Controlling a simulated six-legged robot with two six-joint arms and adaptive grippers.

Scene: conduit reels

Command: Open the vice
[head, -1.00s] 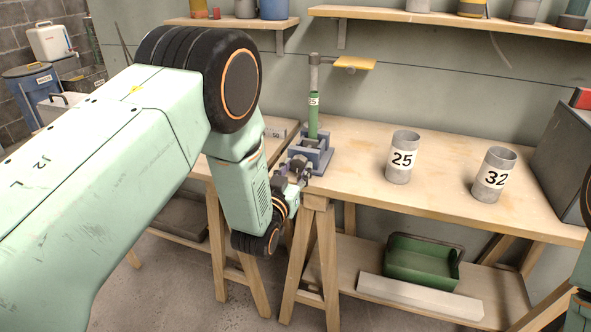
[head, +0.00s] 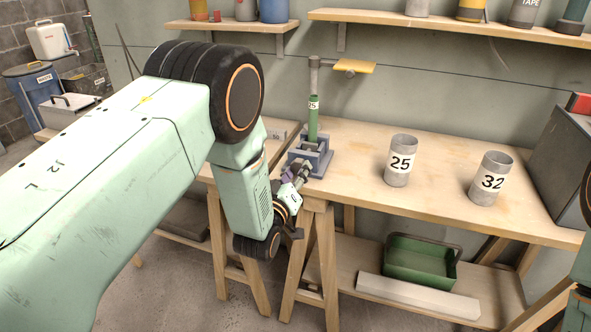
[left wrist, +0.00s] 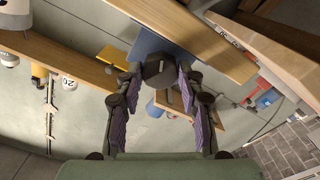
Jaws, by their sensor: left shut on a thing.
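The blue vice (head: 322,161) stands at the front left corner of the workbench. A green tube (head: 312,127) with a white label stands upright in it. My left gripper (head: 298,172) is at the near side of the vice, low in front of it. In the left wrist view, its purple-padded fingers lie on both sides of a dark block, the vice handle (left wrist: 160,73), and are shut on it. The blue vice body (left wrist: 152,44) shows behind the handle. The gap between the vice jaws is hard to make out. My right gripper is out of view.
Grey cups marked 25 (head: 401,161) and 32 (head: 491,179) stand on the workbench (head: 430,207), right of the vice. A pipe stand with a yellow plate (head: 355,66) rises behind the tube. A green bin (head: 420,263) sits on the lower shelf. The bench between vice and cups is clear.

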